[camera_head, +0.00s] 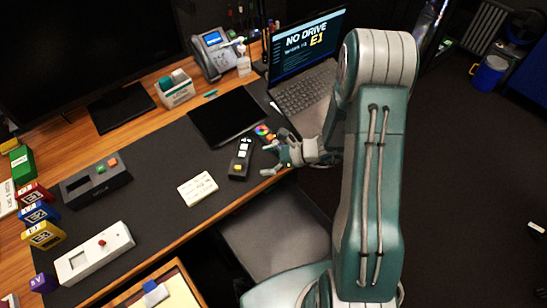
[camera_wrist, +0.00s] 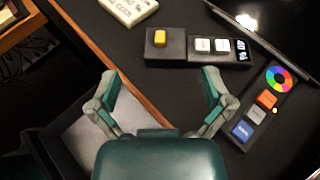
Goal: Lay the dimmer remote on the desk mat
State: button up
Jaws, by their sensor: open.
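A dark remote (camera_head: 241,158) with a yellow button and pale buttons lies on the dark desk mat (camera_head: 140,160). It also shows in the wrist view (camera_wrist: 198,47), ahead of my fingers. A second slim dark remote (camera_wrist: 265,107) with a colour wheel and orange, white and blue buttons lies to the right of my fingers; in the head view it is partly hidden (camera_head: 265,132). I cannot read which one is the dimmer remote. My gripper (camera_head: 271,156) is open and empty at the desk's front edge; its spread fingers (camera_wrist: 160,80) are apart from both remotes.
A black tablet (camera_head: 227,115) and an open laptop (camera_head: 305,80) lie beyond the remotes. A pale keypad or note block (camera_head: 197,188) is left of them. A dark button box (camera_head: 96,182) and a white box (camera_head: 95,252) stand farther left. Bare mat lies between.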

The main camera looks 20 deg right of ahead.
jog(key=s+a+r+n+g+h, duration=0.1)
jog(key=s+r+n+g+h, duration=0.1)
jog(key=s+r+n, duration=0.5)
jog(key=s+a+r+n+g+h, duration=0.25)
jog(key=r+n, duration=0.25)
jog(key=r, duration=0.3)
jog(key=s+d+r+n+t+h, duration=0.5)
jog(key=s+d+r+n+h, duration=0.2)
jog(key=r, duration=0.5)
jog(key=shift+s+n+h, duration=0.55)
jog(key=shift+s+n, duration=0.85)
jog(key=shift+s, duration=0.45)
